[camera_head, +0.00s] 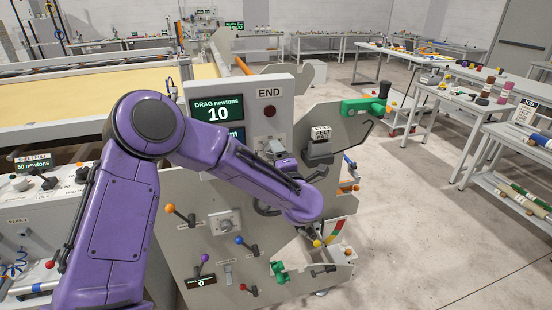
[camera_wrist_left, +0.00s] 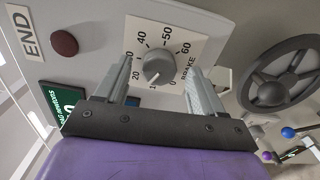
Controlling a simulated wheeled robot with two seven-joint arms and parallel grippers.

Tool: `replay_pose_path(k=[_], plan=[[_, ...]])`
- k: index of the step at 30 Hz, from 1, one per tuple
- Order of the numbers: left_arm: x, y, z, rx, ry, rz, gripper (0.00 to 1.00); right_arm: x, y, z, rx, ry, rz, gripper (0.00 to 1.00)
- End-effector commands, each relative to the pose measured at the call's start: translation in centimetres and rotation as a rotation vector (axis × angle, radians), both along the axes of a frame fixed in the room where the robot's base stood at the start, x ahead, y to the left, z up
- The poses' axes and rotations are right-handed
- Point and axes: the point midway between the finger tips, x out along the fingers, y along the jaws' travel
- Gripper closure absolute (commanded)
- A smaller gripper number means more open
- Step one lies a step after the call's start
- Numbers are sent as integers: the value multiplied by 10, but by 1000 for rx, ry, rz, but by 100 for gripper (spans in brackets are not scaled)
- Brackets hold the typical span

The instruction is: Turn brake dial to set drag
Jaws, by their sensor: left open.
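The brake dial (camera_wrist_left: 157,67) is a round grey knob on a white scale plate, lettered BRAKE, with numbers up to 60. Its pointer mark appears to be near 10. My left gripper (camera_wrist_left: 160,84) is open, with one finger on each side of the knob in the left wrist view; I cannot tell whether they touch it. The drag display (camera_head: 217,110) reads 10 newtons. My right gripper is not in view.
A red button (camera_head: 270,111) and END sign (camera_head: 268,93) are just above the gripper. A dark handwheel (camera_wrist_left: 284,74) lies beside the dial.

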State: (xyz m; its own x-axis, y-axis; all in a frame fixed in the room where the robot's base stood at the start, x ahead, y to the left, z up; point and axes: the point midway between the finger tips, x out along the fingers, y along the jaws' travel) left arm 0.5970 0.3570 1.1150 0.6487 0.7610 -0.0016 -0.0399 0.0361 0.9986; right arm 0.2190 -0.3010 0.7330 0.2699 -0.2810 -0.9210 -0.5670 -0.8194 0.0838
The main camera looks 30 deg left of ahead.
Motion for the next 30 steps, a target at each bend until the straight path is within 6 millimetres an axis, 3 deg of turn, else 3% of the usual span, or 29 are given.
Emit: replay_pose_path(k=[6, 12, 30], plan=[[-33, -39, -5, 4, -1, -5, 31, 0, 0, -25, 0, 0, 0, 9], [-57, -67, -3, 1, -1, -2, 31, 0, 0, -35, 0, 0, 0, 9], [-63, -73, -1, 3, 4, -1, 31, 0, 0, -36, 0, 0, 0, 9]])
